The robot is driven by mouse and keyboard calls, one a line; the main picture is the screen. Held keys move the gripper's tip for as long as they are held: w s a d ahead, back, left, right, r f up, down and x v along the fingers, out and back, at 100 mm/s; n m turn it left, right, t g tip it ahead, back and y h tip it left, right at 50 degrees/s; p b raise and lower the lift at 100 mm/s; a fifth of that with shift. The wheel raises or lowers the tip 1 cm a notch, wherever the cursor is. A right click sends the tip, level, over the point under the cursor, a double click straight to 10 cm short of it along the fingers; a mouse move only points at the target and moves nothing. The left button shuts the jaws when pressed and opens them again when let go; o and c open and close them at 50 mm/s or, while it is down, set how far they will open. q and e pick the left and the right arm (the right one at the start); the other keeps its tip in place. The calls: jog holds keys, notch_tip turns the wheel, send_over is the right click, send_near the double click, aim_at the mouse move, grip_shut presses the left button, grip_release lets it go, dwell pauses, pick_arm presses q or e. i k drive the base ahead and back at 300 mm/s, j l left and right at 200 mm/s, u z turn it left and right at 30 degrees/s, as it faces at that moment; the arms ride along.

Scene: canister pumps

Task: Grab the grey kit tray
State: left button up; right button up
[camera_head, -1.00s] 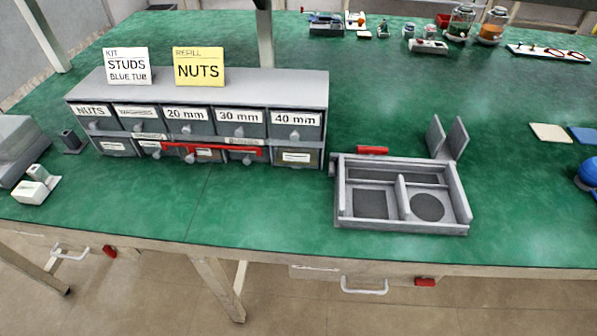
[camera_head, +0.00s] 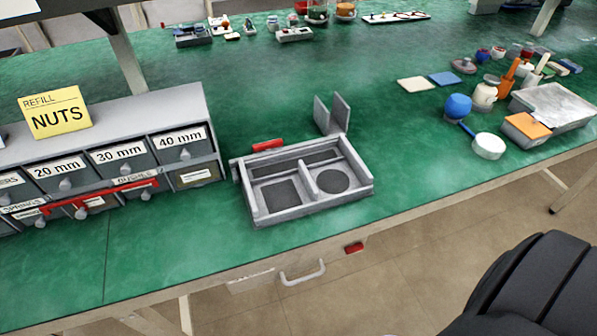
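The grey kit tray (camera_head: 309,207) sits flat on the green bench top, near its front edge, in the middle of the head view. It has a long compartment at the back and two in front, the left with a dark square and the right with a dark disc. Two thin grey plates (camera_head: 331,114) stand upright at its back right corner. A red piece (camera_head: 268,145) lies by its back left edge. Nothing holds the tray. Neither of my grippers is in view.
A grey drawer cabinet (camera_head: 125,116) with a yellow NUTS card (camera_head: 55,110) stands close left of the tray. Bottles, jars and a grey box (camera_head: 553,104) stand at the right. Bare green bench top lies right of the tray. A black ribbed shape fills the bottom right corner.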

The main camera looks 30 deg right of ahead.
aim_at(285, 185)
jog(key=k, duration=0.9)
